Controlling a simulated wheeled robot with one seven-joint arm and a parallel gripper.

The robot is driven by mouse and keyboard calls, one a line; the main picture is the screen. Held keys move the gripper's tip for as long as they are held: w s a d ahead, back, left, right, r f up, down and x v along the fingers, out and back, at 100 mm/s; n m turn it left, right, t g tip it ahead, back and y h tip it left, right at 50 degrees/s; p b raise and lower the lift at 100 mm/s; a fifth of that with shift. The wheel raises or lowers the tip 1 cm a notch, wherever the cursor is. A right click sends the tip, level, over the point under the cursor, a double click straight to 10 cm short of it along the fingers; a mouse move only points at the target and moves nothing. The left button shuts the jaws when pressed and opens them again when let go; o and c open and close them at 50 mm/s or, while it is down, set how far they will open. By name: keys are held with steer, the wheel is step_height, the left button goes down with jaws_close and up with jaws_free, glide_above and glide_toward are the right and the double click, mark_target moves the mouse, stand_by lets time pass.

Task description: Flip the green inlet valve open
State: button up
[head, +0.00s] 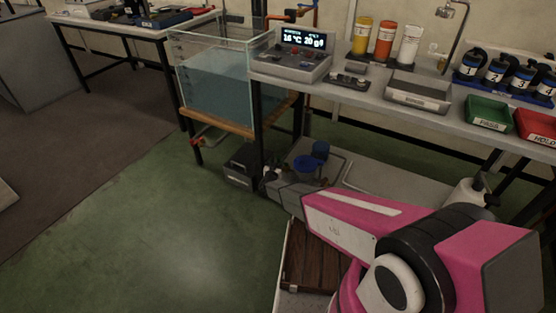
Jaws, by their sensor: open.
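I cannot make out a green inlet valve in the head view. An orange pipe (289,14) with fittings runs above the right end of the water tank (222,82). Another orange-red fitting (207,141) shows below the tank's wooden base. My pink arm reaches in from the lower right. My gripper (269,177) is at its far end, low in front of the bench and right of the tank's lower part. It is small and dark in the picture; its jaws are open and I see nothing held in them.
A control box with a lit display (304,39) stands on the bench, with bottles, a green tray (488,112) and a red tray (537,126) to its right. A blue container (306,166) is behind my gripper. Green floor (130,215) is free at left.

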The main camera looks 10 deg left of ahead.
steer(key=s, duration=0.5)
steer(key=shift+s+a, duration=0.15)
steer(key=shift+a, duration=0.05)
steer(key=d+r+n+g+y, duration=0.3)
steer(key=d+r+g+y, duration=0.3)
steer(key=d+r, duration=0.85)
steer(key=s+d+r+m+g+h, duration=0.1)
steer(key=s+d+r+g+h, duration=0.1)
steer(key=s+d+r+g, duration=0.4)
steer(key=s+d+r+m+g+h, duration=0.1)
steer(key=s+d+r+g, duration=0.5)
steer(key=s+d, duration=1)
step_height(320, 180, up, 4)
steer(key=shift+d+f+h, duration=0.1)
steer(key=shift+d+h, duration=0.6)
steer(key=shift+d, duration=0.45)
